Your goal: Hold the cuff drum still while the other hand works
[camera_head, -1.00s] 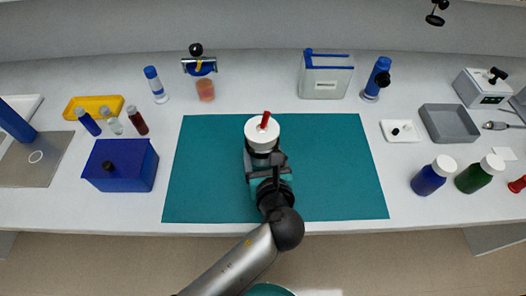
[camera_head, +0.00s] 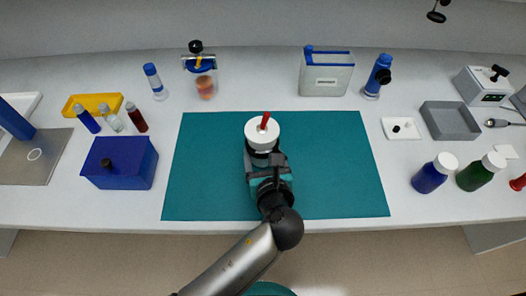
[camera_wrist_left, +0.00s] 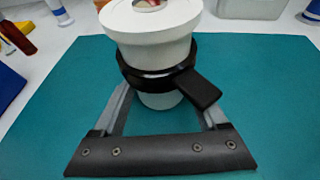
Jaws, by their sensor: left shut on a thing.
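The cuff drum (camera_head: 262,133) is a white, round-topped body with a red peg standing up from its top. It stands upright near the middle of the teal mat (camera_head: 205,180). In the left wrist view the drum (camera_wrist_left: 150,50) has a black band with a short black tab around its lower part. My left gripper (camera_head: 268,165) reaches it from the front and is shut on it. In the left wrist view its grey fingers run up to either side of the drum; the fingertips are hidden behind the band. My right gripper is not in view.
A blue box (camera_head: 120,163) stands left of the mat. Small bottles and a yellow tray (camera_head: 93,104) lie behind it. A clear blue-lidded container (camera_head: 326,75) stands at the back. A grey tray (camera_head: 450,121) and capped bottles are on the right. The mat around the drum is clear.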

